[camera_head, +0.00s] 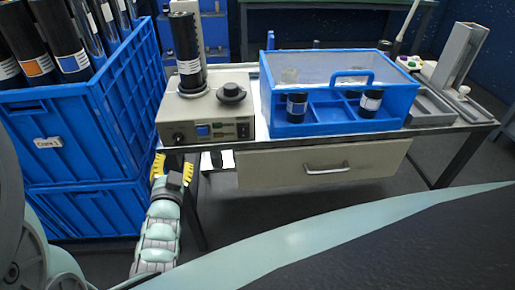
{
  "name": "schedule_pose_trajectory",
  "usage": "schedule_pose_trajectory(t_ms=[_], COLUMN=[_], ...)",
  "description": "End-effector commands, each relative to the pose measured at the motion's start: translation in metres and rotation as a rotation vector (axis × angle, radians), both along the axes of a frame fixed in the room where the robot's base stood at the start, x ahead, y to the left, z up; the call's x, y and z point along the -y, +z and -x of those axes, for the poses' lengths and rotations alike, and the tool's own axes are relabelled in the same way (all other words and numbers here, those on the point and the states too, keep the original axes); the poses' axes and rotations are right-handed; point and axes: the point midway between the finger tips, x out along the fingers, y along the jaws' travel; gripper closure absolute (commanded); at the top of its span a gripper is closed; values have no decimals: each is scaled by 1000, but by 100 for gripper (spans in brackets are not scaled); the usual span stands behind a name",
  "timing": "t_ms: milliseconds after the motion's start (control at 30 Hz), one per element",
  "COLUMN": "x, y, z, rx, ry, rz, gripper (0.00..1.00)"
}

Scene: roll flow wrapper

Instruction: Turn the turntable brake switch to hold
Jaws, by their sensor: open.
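A beige turntable unit (206,110) stands at the left end of the table. A dark roll (186,52) stands upright on its round plate. A black round knob (231,92) sits on its top to the right. Its front panel has a small black knob (178,138), a blue switch (203,131) and a small reddish part (243,130). Which one is the brake switch, and its setting, I cannot tell. My gripper (172,167), with yellow fingers, is open and empty, below and left of the unit's front panel, apart from it.
Blue crates (95,120) holding rolls stand at the left, close to my gripper. A blue divided box (345,127) with a clear lid and dark jars sits right of the unit. A drawer (320,165) hangs under the table. A grey fixture (455,60) stands at the right.

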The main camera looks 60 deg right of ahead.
Motion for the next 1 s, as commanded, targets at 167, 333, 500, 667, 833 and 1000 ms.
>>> schedule_pose_trajectory(t_ms=[167, 333, 500, 667, 833, 1000], x=[-15, -21, -23, -23, -23, -26], y=[-1, 0, 0, 0, 0, 17], z=[15, 20, 21, 20, 20, 17], rx=[-3, -2, -2, -1, -1, 10], ry=[-4, -3, -2, -1, -1, 8], rz=[-2, 1, 1, 2, 0, 30], gripper=[58, 58, 58, 58, 58, 58])
